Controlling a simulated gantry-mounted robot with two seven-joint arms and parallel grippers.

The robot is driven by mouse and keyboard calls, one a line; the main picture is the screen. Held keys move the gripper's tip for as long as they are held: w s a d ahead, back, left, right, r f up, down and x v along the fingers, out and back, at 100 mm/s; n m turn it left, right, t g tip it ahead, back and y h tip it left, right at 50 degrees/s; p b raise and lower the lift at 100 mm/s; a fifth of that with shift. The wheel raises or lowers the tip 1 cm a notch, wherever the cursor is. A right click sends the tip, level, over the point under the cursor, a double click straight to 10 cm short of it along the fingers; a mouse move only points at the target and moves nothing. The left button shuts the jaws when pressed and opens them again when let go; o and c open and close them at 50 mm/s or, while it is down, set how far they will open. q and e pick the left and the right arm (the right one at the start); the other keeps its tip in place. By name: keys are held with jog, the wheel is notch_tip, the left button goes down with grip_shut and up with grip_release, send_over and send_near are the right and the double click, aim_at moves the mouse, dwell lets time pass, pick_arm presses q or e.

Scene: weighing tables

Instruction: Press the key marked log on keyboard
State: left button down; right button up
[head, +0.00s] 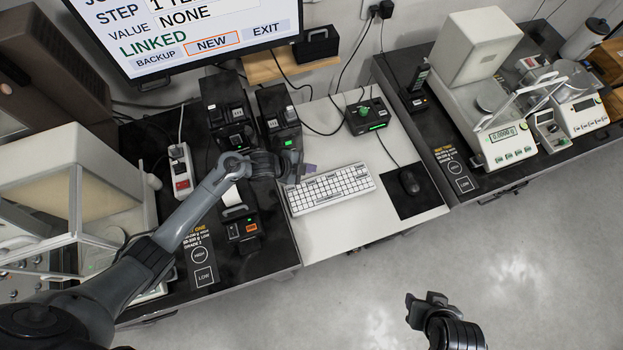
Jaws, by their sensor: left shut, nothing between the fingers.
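The white keyboard (330,190) lies on the light middle table, a little tilted in the picture. The marks on its keys are too small to read, so I cannot tell which key is log. My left gripper (297,172) is shut and empty at the keyboard's upper left corner. I cannot tell whether its fingertips touch a key or hover above; it hides part of that corner. My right gripper (428,300) is over the floor at the lower right, far from the keyboard. Its fingers are too unclear to tell open from shut.
A screen (190,35) shows STEP, VALUE NONE, LINKED and a framed NEW. A black mouse (409,182) lies right of the keyboard. A box with a green knob (366,113) stands behind it. Black devices (279,112) stand close behind the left gripper. Balances (500,130) stand at right.

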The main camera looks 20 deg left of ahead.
pick_arm(q)
jog(key=b, duration=0.7)
send_over(309, 184)
notch_tip(309, 184, down, 7)
jog(key=shift+f, duration=0.15)
jog(key=shift+f+b, duration=0.45)
jog(key=shift+f, duration=0.3)
dwell(0.6)
dwell(0.7)
jog(key=shift+f, duration=0.15)
